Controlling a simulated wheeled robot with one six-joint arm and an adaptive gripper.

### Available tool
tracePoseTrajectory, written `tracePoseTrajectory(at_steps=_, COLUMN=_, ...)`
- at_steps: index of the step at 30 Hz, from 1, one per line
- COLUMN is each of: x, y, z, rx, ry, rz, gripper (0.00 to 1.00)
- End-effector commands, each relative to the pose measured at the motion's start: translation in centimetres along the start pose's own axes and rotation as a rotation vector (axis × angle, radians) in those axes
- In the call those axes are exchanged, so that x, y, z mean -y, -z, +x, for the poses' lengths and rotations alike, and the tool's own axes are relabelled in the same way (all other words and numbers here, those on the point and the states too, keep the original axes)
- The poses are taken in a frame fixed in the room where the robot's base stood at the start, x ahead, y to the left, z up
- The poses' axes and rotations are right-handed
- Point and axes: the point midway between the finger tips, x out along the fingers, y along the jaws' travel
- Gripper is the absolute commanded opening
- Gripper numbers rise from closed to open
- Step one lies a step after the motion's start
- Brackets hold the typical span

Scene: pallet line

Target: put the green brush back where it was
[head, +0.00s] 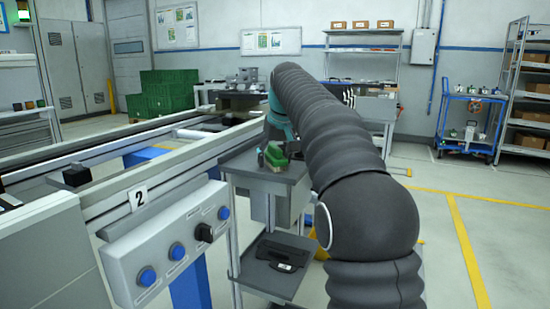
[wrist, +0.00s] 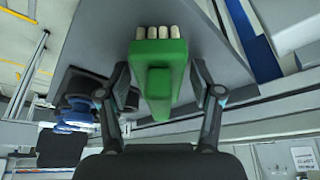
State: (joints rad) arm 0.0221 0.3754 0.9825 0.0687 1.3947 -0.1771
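The green brush (wrist: 158,62) has a block-like green body and a row of several cream bristle tufts at its far end. In the wrist view it lies between the two fingers of my gripper (wrist: 160,72), over the grey tabletop (wrist: 105,25). The fingers are spread, with a gap visible on each side of the brush, so my gripper looks open around it. In the head view a green part of the brush (head: 275,155) shows at the small grey side table (head: 252,170). My arm hides most of my gripper there. Whether the brush rests on the top is unclear.
A blue and black object (wrist: 75,115) shows left of my gripper in the wrist view. A black item (head: 285,253) lies on the table's lower shelf. The conveyor rail (head: 150,175) and a button panel (head: 170,250) stand to the left. Floor is open at right.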

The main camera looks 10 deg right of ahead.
Motion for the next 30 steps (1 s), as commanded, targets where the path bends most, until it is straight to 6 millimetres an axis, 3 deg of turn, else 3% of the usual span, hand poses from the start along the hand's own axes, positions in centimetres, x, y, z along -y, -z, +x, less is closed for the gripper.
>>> tracePoseTrajectory(at_steps=10, x=0.0, y=0.2, z=-1.3, rx=-0.002, ry=0.0, rz=0.0, gripper=0.65)
tracePoseTrajectory(at_steps=24, x=0.0, y=0.2, z=-9.9, rx=-0.004, ry=-0.001, rz=0.0, gripper=0.65)
tracePoseTrajectory(at_steps=30, x=0.0, y=0.2, z=-11.7, rx=-0.002, ry=0.0, rz=0.0, gripper=0.65)
